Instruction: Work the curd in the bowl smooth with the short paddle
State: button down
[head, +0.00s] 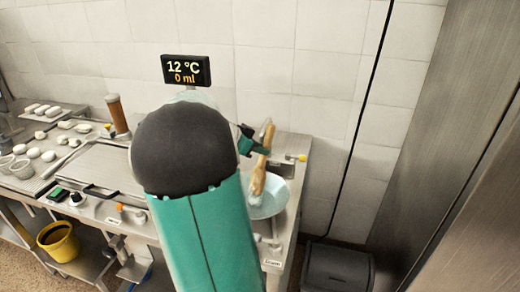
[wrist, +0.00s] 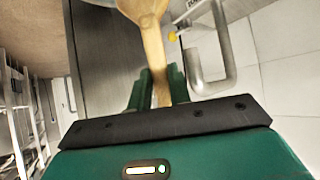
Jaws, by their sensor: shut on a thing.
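A wooden paddle (head: 258,177) slants down into a pale blue bowl (head: 270,205) on the right end of the steel counter. My gripper (head: 254,142) is above the bowl and shut on the paddle's handle. In the wrist view the handle stands between the two green fingers of my gripper (wrist: 158,88), and the wider part of the paddle (wrist: 146,8) runs out of the top of the picture. The paddle's lower end meets something whitish in the bowl; I cannot make out the curd's surface. My arm hides part of the counter left of the bowl.
A display (head: 186,71) on the wall reads 12 °C and 0 ml. White lumps on trays and perforated baskets (head: 22,168) stand at the left. A dark bin (head: 338,268) stands right of the counter.

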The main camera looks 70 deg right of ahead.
jog(key=shift+s+a, duration=0.1)
dwell(1.1)
jog(key=shift+s+a+r, duration=0.15)
jog(key=shift+s+a, duration=0.35)
jog(key=shift+s, duration=0.15)
jog(key=shift+w, duration=0.1)
jog(key=shift+w+d+f, duration=0.2)
jog(key=shift+w+d, duration=0.35)
jog(key=shift+w, duration=0.15)
jog(key=shift+s+a+r, duration=0.2)
jog(key=shift+s+a, duration=0.35)
jog(key=shift+s, duration=0.2)
